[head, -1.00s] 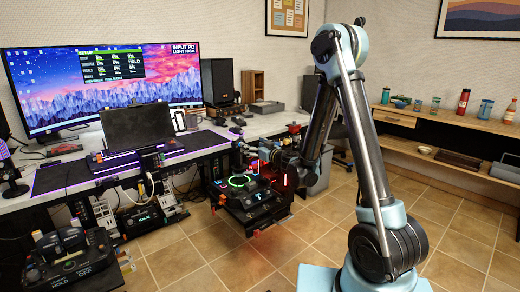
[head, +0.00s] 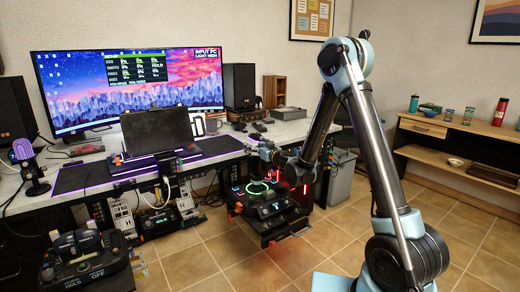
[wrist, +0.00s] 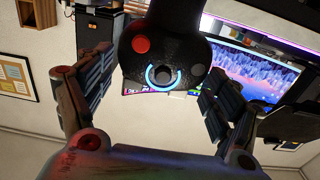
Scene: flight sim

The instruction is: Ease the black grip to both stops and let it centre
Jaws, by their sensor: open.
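The black grip (wrist: 165,40) shows close up in the wrist view, at the top middle, with a red button on its left and a lit blue ring low on its face. My gripper (wrist: 157,68) is open, with one finger on each side of the grip; light gaps show between the fingers and the grip. No contact is visible. In the head view my gripper (head: 270,152) is above the stick base (head: 268,200), which has a green lit ring. There the grip is small and largely hidden by my gripper, so its tilt cannot be told.
The desk (head: 290,128) holds a large monitor (head: 130,90), a dark screen (head: 157,128) and speakers (head: 239,86). A throttle unit (head: 88,265) stands at the lower left. A wooden shelf (head: 450,135) is at the right. Tiled floor lies open in front.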

